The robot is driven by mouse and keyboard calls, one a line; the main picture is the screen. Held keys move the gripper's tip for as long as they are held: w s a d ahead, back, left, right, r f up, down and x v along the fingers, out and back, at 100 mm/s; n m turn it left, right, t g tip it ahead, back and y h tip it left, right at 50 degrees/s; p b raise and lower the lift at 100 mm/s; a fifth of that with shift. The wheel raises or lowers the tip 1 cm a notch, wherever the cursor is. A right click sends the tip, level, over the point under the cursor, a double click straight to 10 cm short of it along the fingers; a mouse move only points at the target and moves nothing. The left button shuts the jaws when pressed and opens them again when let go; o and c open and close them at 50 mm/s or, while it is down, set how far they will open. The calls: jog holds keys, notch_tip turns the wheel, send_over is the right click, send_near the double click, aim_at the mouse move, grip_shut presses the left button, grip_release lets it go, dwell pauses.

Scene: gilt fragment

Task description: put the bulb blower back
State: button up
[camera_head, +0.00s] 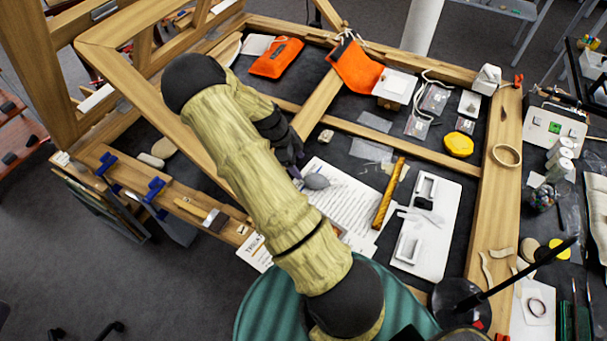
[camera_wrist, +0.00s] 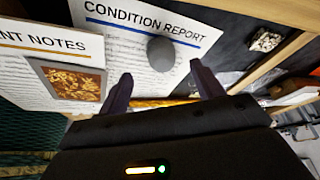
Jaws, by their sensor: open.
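The bulb blower looks to be the small grey rounded thing (camera_head: 317,182) on a printed sheet in the head view. In the wrist view the grey blower (camera_wrist: 160,53) lies on the page headed "Condition Report" (camera_wrist: 118,20), just beyond my fingertips. My gripper (camera_wrist: 161,76) is open, with nothing between its fingers. In the head view my gripper (camera_head: 296,172) is partly hidden by my arm, beside and left of the blower. A white board (camera_head: 438,241) with recesses lies to the right; a small black object (camera_head: 423,203) is at its upper recess.
A gilded bar (camera_head: 388,195) lies between the papers and the white board. Wooden frame beams (camera_head: 405,147) border the dark work surface. Orange pouches (camera_head: 276,57), a yellow lump (camera_head: 459,144) and small bags (camera_head: 419,126) lie at the back. My arm hides part of the left.

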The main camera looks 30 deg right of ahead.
jog(key=shift+v, duration=1.7)
jog(key=s+a+r+n+t+y, duration=0.2)
jog(key=s+a+r+n, duration=0.5)
jog(key=n, duration=0.5)
jog(key=s+a+r+n+t+y, duration=0.1)
jog(key=s+a+r+n+t, duration=0.2)
jog(key=s+a+r+n, duration=0.4)
jog(key=a+r+n, duration=0.1)
jog(key=a+n, duration=0.2)
jog(key=n, duration=0.3)
jog(key=shift+r+y, duration=0.2)
jog(key=shift+y, duration=0.2)
jog(key=shift+w, duration=0.1)
